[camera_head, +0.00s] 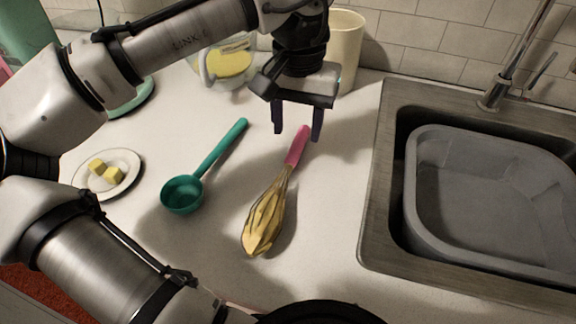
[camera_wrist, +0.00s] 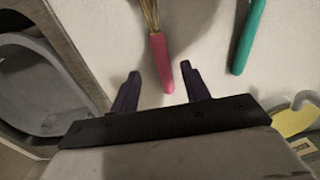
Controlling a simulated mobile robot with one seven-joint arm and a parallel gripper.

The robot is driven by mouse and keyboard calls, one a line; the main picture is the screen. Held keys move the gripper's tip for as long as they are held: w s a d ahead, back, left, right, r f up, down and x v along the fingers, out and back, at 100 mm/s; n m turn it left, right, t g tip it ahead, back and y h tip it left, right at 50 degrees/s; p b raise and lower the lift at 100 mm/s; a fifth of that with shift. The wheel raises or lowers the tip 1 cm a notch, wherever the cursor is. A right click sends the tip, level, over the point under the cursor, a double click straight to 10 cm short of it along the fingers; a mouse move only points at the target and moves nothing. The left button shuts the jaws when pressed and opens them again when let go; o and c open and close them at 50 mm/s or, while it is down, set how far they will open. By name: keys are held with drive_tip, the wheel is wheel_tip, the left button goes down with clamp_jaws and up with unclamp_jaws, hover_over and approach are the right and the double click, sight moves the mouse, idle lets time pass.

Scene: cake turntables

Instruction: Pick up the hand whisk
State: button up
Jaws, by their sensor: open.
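The hand whisk has a pink handle and golden wires (camera_head: 266,217). It lies on the pale counter with its handle pointing to the back, toward my gripper. My gripper (camera_head: 297,137) is open and empty above the counter, over the handle end. In the wrist view, the pink handle (camera_wrist: 161,62) reaches down to the gap between the two dark fingertips of my gripper (camera_wrist: 161,78). The fingers appear apart from the handle. Only the start of the wires shows at the top of that view.
A green ladle (camera_head: 183,194) lies left of the whisk. A white plate (camera_head: 130,180) with yellow pieces is further left. A glass jug with yellow contents (camera_head: 230,64) and a cream canister (camera_head: 347,42) stand behind. A sink (camera_head: 377,205) holding a grey tub (camera_head: 417,215) is right.

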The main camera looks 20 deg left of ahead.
sight(295, 147)
wheel_tip(295, 147, down, 5)
drive_tip(key=shift+w+a+f, duration=0.1)
drive_tip(key=shift+w+f, duration=0.05)
clamp_jaws()
idle(0.4)
